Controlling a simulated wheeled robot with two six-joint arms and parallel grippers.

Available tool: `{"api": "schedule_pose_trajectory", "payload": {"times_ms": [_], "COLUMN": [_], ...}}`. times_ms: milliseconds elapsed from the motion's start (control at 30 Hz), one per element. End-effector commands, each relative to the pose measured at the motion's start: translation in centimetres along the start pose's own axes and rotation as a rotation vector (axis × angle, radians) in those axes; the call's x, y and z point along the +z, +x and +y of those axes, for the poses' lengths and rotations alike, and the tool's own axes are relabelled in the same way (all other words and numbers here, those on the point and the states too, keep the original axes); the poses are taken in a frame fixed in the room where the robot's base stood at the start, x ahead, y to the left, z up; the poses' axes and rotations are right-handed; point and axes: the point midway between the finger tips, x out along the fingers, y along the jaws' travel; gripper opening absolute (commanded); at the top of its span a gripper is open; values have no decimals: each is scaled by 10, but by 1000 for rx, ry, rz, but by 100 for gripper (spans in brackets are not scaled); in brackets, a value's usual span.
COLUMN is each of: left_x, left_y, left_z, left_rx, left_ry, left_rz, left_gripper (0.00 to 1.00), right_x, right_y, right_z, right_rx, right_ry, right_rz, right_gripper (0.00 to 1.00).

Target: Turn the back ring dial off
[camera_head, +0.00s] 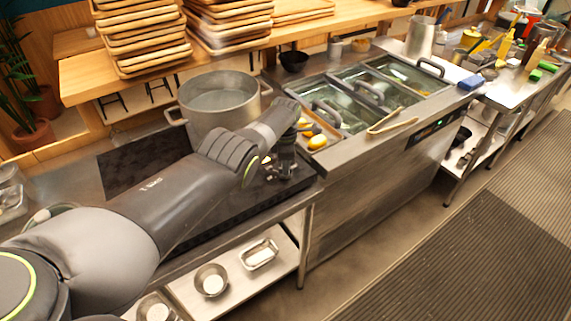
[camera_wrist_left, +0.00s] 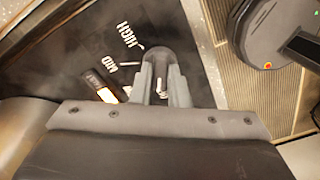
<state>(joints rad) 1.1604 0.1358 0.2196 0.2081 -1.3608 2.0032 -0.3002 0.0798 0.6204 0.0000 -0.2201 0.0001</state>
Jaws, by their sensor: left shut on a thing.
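My left gripper (camera_head: 280,168) is at the right end of the black cooktop (camera_head: 145,160), low over its surface. In the left wrist view my left gripper (camera_wrist_left: 161,75) is shut on a dark round dial (camera_wrist_left: 162,56), one finger on each side. White marks HIGH and MID are beside the dial on the black panel (camera_wrist_left: 85,55). A lit label, too small to read, is near the left finger. I cannot tell which ring this dial serves.
A large metal pot (camera_head: 220,103) stands on the cooktop behind my left arm. Lidded food wells (camera_head: 360,95) are to the right, with tongs (camera_head: 397,119) on their front edge. Stacked wooden trays (camera_head: 145,35) sit on the shelf behind.

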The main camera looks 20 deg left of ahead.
Motion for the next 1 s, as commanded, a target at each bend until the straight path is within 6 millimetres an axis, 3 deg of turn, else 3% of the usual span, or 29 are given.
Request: {"api": "schedule_pose_trajectory", "payload": {"times_ms": [367,867,900,1000], "left_x": [0,0,0,0], "left_y": [-2,-2,-2,-2], "left_z": [1,2,2,1], "left_rx": [4,5,5,4], "left_ry": [-144,-163,-163,-163], "left_rz": [0,-1,-1,-1], "left_gripper": [0,0,17,30], "right_x": [0,0,0,0], "right_y": [-1,-1,-1,-1], "right_z": [0,0,0,0], "right_rx": [0,0,0,0], "right_ry": [0,0,0,0], "right_rz": [0,0,0,0], "right_gripper": [36,36,36,36]}}
